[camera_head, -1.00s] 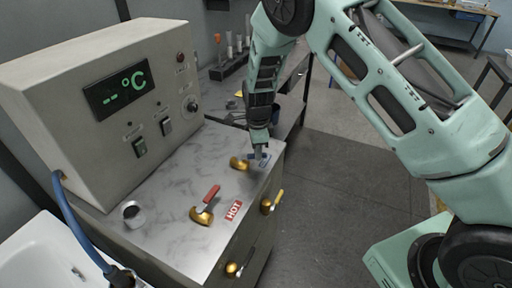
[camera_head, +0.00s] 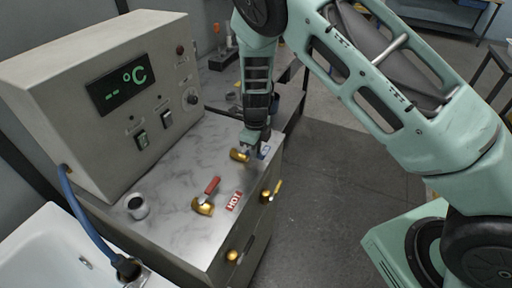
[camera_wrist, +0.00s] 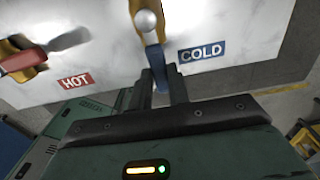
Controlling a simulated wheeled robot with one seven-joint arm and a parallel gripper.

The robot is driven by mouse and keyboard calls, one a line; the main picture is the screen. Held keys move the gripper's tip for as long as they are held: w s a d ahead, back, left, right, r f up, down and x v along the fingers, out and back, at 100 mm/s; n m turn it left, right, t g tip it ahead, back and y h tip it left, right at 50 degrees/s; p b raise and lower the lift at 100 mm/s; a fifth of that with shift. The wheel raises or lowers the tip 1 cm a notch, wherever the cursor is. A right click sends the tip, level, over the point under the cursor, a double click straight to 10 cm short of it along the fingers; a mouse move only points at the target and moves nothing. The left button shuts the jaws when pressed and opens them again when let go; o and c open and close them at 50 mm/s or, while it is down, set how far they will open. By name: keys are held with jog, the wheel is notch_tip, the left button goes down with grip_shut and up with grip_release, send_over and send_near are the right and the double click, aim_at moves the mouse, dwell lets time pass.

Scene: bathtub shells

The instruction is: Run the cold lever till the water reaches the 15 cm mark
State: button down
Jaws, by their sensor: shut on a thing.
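The cold valve (camera_head: 240,155) is a brass fitting on the marbled counter top. Its blue lever (camera_wrist: 153,52) shows in the wrist view, beside the blue COLD label (camera_wrist: 202,51). My gripper (camera_head: 254,152) is at the valve, pointing down. In the wrist view my gripper (camera_wrist: 163,82) has its fingers closed around the lever's end. A white tub (camera_head: 28,245) is partly in view at lower left. No water level or 15 cm mark can be made out.
The hot valve (camera_head: 203,206) with its red lever stands near the HOT label (camera_head: 233,201). A small cup (camera_head: 137,206) is on the counter's left. A blue hose (camera_head: 88,222) hangs over the tub.

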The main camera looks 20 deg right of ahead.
jog(key=shift+a, duration=0.1)
dwell(0.3)
jog(key=c, duration=1.3)
grip_release()
jog(key=shift+r, duration=0.1)
notch_tip(320, 180, up, 17)
jog(key=b, duration=0.3)
jog(key=shift+r, duration=0.15)
